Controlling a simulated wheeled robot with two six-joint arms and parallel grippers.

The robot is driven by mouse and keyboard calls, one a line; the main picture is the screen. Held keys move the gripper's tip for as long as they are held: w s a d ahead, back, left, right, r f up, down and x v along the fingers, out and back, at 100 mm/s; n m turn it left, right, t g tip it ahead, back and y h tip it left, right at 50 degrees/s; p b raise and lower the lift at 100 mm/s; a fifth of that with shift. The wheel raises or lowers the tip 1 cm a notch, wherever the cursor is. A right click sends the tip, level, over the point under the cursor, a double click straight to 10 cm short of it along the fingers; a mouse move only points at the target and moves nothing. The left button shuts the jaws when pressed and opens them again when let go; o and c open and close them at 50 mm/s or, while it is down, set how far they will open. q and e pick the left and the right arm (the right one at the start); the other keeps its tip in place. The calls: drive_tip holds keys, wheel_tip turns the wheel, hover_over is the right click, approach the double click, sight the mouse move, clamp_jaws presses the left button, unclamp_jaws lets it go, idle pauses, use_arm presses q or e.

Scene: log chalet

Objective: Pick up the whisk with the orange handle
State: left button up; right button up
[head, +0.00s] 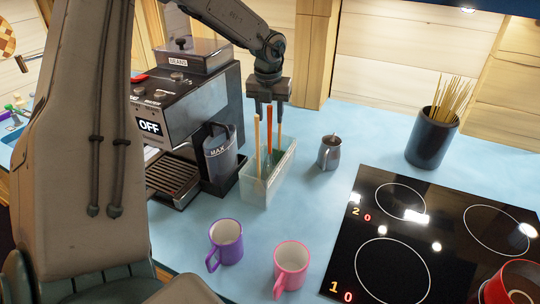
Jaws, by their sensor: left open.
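The orange handle (269,128) of the whisk stands upright in a pale, translucent utensil holder (262,192) on the blue counter. The whisk's lower end is inside the holder and cannot be made out clearly. A light wooden handle (257,134) stands to its left, and another pale handle (279,132) stands close on its right. My left gripper (269,108) points down from above, open, with its fingers on either side of the top of the orange handle. I cannot tell whether they touch it. My right gripper is not in view.
A coffee machine (188,108) with a dark jug (221,160) stands left of the holder. A metal pitcher (329,155) is to the right. Purple (228,240) and pink (291,264) mugs stand in front. A cooktop (400,215) and a pot of sticks (430,142) are further right.

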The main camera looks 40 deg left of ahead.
use_arm(q)
drive_tip(key=shift+a+f, duration=0.1)
drive_tip(key=shift+f, duration=0.75)
drive_tip(key=shift+r, duration=0.1)
clamp_jaws()
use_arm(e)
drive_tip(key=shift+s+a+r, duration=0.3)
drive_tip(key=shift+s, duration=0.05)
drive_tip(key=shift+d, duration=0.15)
